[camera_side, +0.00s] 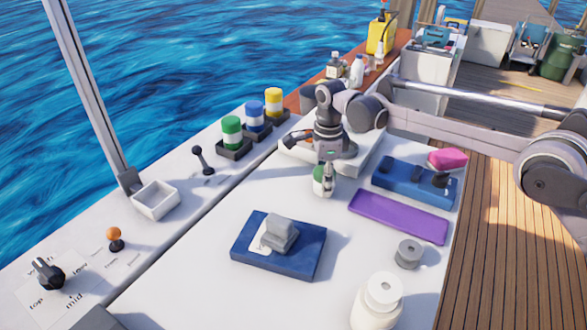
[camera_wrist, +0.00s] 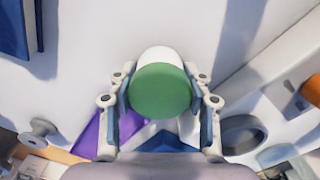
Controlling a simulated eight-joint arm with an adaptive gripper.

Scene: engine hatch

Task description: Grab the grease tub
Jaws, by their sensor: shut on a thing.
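The grease tub, a small white tub with a green lid (camera_side: 319,173), is in the middle of the white hatch surface in the side view. In the wrist view its round green lid (camera_wrist: 161,91) faces the camera, with the white body (camera_wrist: 158,53) showing behind it. My gripper (camera_side: 328,180) points down at the tub. In the wrist view its two fingers (camera_wrist: 158,82) are on either side of the tub, shut on it. I cannot tell whether the tub touches the surface or is slightly lifted.
A blue pad (camera_side: 250,258) with a grey block lies front left. A purple tray (camera_side: 400,217) and a blue tray (camera_side: 393,182) lie right. A grey spool (camera_side: 408,254) and a white jar (camera_side: 377,305) stand front right. Green, blue and yellow-banded jars (camera_side: 255,116) line the back left.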

